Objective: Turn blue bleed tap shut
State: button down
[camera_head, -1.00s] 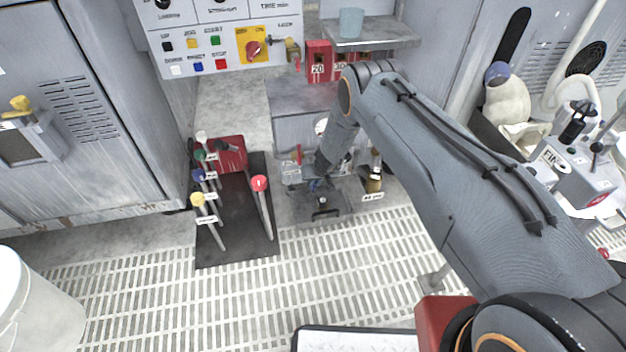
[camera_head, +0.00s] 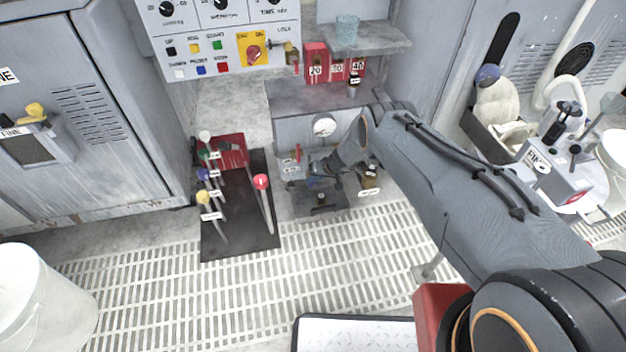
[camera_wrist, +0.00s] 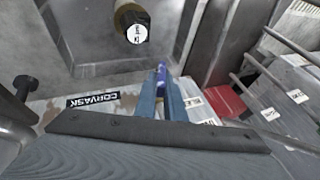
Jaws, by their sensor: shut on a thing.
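The blue bleed tap (camera_wrist: 161,74) shows in the wrist view as a small blue handle between my fingertips. My gripper (camera_wrist: 161,92) is shut on it, with one finger on each side. In the head view my gripper (camera_head: 312,170) is low at the front of the grey unit below the shelf, and my wrist reaches in from the right at a slant. A little blue (camera_head: 313,183) shows there beside the gripper. Most of the tap's body is hidden, and how far its handle is turned cannot be told.
A small red-handled part (camera_head: 297,154) stands close left of my gripper. A brass-coloured fitting (camera_head: 370,176) with a white tag is close right. Several ball-topped levers, one red (camera_head: 262,182), stand on a dark plate (camera_head: 235,241) at left.

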jog(key=c, duration=1.8)
grip_release()
jog(key=shift+s+a+f, duration=0.1)
jog(key=shift+s+a, duration=0.05)
jog(key=shift+s, duration=0.1)
jog(key=shift+c, duration=0.2)
jog(key=p+v, duration=0.5)
jog(key=v, duration=0.3)
